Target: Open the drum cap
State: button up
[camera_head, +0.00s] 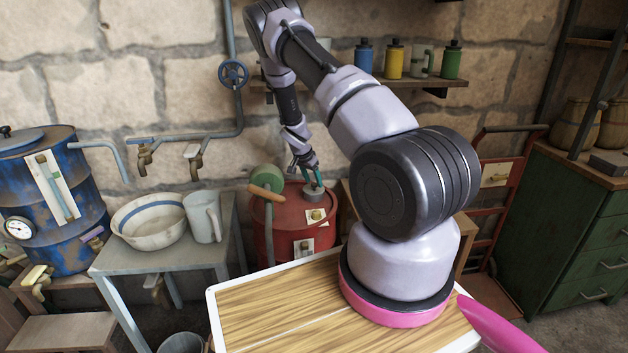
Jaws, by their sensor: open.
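A red drum (284,222) stands against the stone wall, behind my wooden-topped base. A small grey cap (314,191) shows on the drum's top, towards its right side. My gripper (312,180) points down at the cap, with its greenish fingers open at or just above it. I cannot tell whether the fingers touch the cap or stand around it. Small plates with fittings (317,216) show on the drum's front.
A grey table (165,262) holds a bowl (150,221) and a mug (203,217). A blue drum (75,245) is far left. Pipes and taps (145,157) run along the wall. A red hand truck (490,215) stands right.

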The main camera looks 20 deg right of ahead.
jog(key=shift+d+f, duration=0.15)
jog(key=shift+f, duration=0.2)
grip_shut()
jog(key=shift+s+d, duration=0.1)
dwell(1.1)
